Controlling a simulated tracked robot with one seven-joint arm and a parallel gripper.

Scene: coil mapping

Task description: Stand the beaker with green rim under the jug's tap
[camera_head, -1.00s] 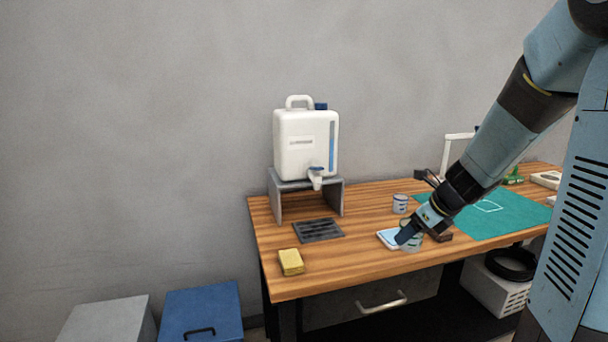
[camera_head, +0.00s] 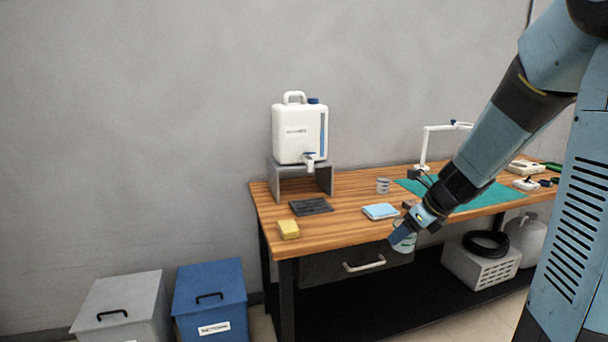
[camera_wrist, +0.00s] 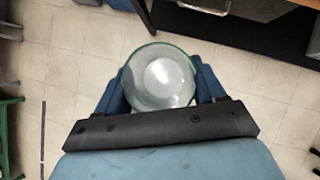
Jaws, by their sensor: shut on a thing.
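My gripper (camera_wrist: 160,92) is shut on the beaker with green rim (camera_wrist: 160,75); in the wrist view its two blue fingers flank the clear beaker, seen from above. In the head view the beaker (camera_head: 405,243) hangs in front of the bench's front edge, partly hidden by my gripper (camera_head: 400,236). The white jug (camera_head: 300,133) stands on a grey stand (camera_head: 274,180) at the back left of the bench. Its tap (camera_head: 309,161) points out at the front, above a dark drip grate (camera_head: 311,206). The grate has nothing on it.
On the wooden bench (camera_head: 340,222) are a yellow sponge (camera_head: 288,229), a folded blue cloth (camera_head: 380,211), a small cup (camera_head: 382,186) and a teal mat (camera_head: 480,200). A drawer handle (camera_head: 364,264) juts from the bench front. Grey (camera_head: 122,310) and blue (camera_head: 209,295) bins stand at left.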

